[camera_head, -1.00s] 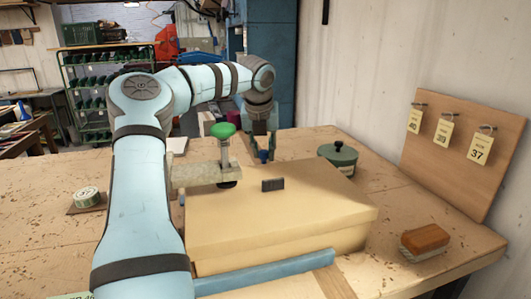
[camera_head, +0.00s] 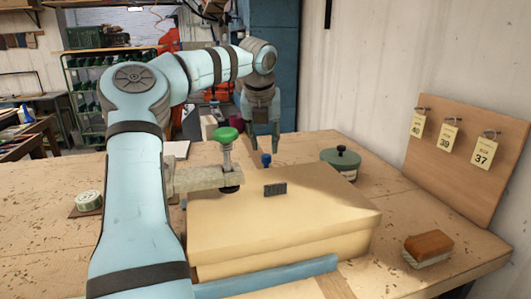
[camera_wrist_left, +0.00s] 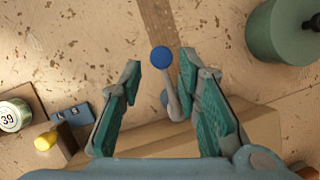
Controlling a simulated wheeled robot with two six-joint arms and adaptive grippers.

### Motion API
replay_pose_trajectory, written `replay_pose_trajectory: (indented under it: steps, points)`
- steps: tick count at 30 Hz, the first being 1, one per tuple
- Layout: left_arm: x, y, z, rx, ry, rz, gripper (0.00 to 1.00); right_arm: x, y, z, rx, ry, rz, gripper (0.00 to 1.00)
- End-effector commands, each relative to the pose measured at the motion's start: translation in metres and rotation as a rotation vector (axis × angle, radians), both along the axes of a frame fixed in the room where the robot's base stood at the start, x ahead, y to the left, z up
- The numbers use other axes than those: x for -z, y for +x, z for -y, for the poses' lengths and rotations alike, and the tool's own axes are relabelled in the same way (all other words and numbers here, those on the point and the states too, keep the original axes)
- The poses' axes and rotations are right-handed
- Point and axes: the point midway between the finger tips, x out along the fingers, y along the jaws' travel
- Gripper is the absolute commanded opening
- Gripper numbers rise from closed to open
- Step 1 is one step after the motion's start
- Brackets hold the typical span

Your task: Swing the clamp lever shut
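The clamp lever is a thin grey arm (camera_wrist_left: 175,95) with a blue ball knob (camera_wrist_left: 161,57) at its end. In the head view the blue knob (camera_head: 266,159) shows at the far edge of the pale yellow block (camera_head: 285,215); the rest of the lever is mostly hidden. My left gripper (camera_head: 264,145) is open and points down above and behind that edge. In the left wrist view my left gripper (camera_wrist_left: 161,66) has its fingers spread on both sides of the lever, the right finger closer to it. No grip on the lever shows. My right gripper is not in view.
A clamp with a green knob (camera_head: 227,135) stands at the block's left. A green lidded pot (camera_head: 341,162) stands behind right, a brush (camera_head: 427,247) lies at the front right, and a tin (camera_head: 88,200) sits at the left. A board with number tags (camera_head: 462,150) leans at the right wall.

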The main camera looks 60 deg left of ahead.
Motion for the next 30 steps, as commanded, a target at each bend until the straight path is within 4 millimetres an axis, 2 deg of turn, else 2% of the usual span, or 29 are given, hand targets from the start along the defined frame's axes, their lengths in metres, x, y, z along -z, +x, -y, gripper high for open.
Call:
replay_pose_trajectory:
  steps: [3, 6, 9, 30]
  points:
    - [-0.032, -0.008, 0.01, -0.001, 0.003, 0.001, 0.3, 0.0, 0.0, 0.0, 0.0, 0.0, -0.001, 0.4]
    - [-0.052, -0.014, 0.016, -0.001, 0.001, 0.0, 0.3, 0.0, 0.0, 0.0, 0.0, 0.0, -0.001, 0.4]
    - [-0.063, -0.017, 0.02, -0.001, -0.001, -0.002, 0.3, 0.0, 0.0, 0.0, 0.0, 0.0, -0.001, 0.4]
    - [-0.065, -0.018, 0.021, 0.0, -0.003, -0.002, 0.3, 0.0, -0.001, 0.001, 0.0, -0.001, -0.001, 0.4]
